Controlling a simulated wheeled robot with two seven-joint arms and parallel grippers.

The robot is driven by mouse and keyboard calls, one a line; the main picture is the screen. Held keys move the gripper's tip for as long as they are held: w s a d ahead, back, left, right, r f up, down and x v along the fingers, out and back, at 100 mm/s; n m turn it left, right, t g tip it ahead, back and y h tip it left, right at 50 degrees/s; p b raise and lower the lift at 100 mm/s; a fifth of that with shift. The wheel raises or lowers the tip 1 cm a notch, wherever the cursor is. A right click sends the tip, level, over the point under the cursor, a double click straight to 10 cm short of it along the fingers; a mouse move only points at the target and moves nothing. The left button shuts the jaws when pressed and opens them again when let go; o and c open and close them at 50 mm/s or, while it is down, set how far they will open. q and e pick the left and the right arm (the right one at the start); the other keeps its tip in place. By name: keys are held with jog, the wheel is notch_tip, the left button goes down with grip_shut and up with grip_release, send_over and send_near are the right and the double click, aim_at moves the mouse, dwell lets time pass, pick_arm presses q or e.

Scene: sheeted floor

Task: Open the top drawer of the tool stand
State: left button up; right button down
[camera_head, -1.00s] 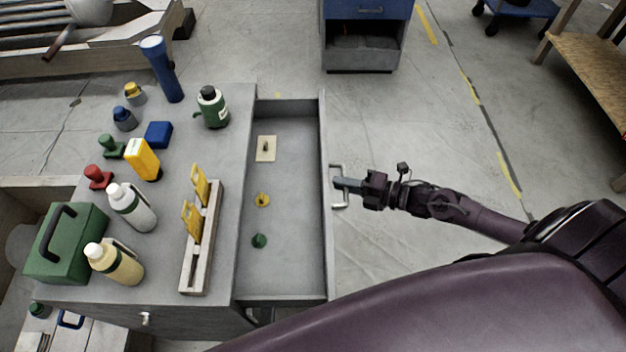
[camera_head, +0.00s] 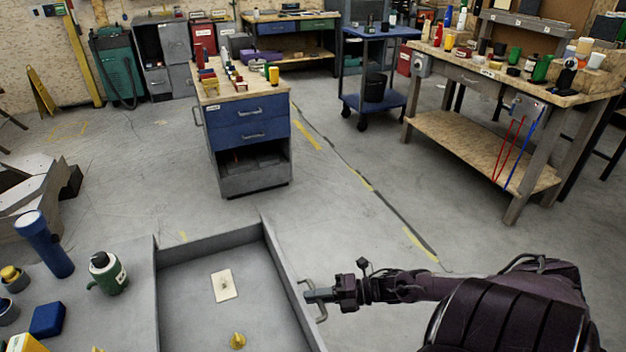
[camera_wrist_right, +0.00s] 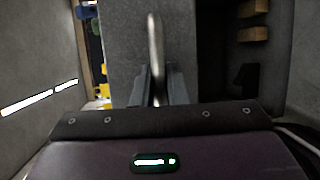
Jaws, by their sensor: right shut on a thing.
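The grey tool stand's top drawer (camera_head: 284,268) is pulled out in the head view. Inside lie a pale plate (camera_head: 224,285) and a yellow knob-like piece (camera_head: 237,341). My right gripper (camera_head: 310,296) is at the drawer's front, shut on its metal bar handle (camera_head: 321,312). In the right wrist view the handle (camera_wrist_right: 155,50) stands between the two fingers of the right gripper (camera_wrist_right: 157,88). The stand's top (camera_head: 120,325) carries a blue flashlight (camera_head: 45,245) and a green canister (camera_head: 108,274). The near part of the drawer is cut off. My left gripper is not in view.
A blue drawer cabinet (camera_head: 250,135) stands ahead with items on its top. A blue cart (camera_head: 372,80) and a wooden workbench (camera_head: 490,140) stand at the back right. Open floor (camera_head: 370,225) lies between them and the drawer.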

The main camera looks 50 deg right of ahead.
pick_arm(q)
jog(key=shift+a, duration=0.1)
pick_arm(e)
jog(key=c, duration=1.5)
grip_release()
jog(key=shift+o, duration=0.2)
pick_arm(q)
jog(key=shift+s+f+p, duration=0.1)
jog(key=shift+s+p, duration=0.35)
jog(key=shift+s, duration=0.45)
pick_arm(e)
jog(key=v, duration=0.7)
jog(key=shift+s+d, duration=0.2)
jog(key=shift+d, duration=0.15)
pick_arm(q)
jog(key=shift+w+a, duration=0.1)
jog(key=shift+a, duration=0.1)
pick_arm(e)
jog(key=shift+r, duration=0.1)
